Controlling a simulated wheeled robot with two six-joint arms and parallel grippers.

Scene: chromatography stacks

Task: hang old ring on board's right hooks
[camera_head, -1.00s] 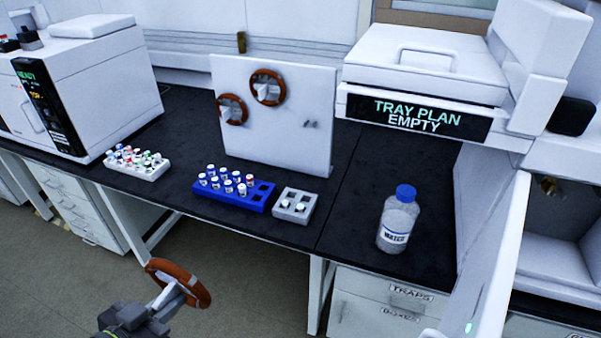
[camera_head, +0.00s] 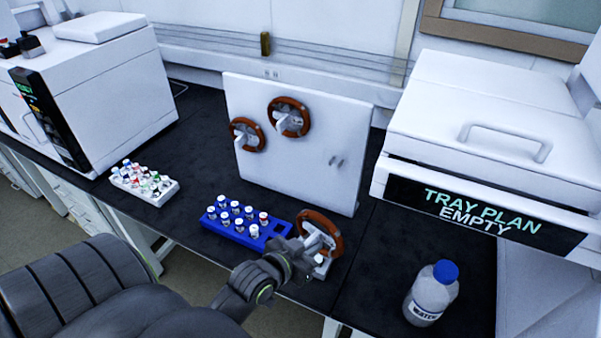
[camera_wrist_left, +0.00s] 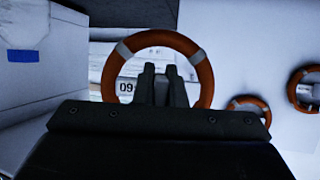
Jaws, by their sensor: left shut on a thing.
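My left gripper (camera_head: 304,246) is shut on an orange-brown ring (camera_head: 337,238) with grey bands. It holds the ring upright above the bench front, in front of and below the white board (camera_head: 307,180). In the left wrist view the ring (camera_wrist_left: 205,78) stands around the closed fingers (camera_wrist_left: 160,72). The board's right hooks (camera_head: 337,161) are small grey pegs and hold nothing. Two similar rings hang on the board's left part, a lower one (camera_head: 259,140) and an upper one (camera_head: 303,113). My right gripper is not in view.
A blue vial rack (camera_head: 272,234) stands before the board. A water bottle (camera_head: 430,296) stands at the right, below the tray-plan machine (camera_head: 480,125). A white vial rack (camera_head: 165,190) stands left.

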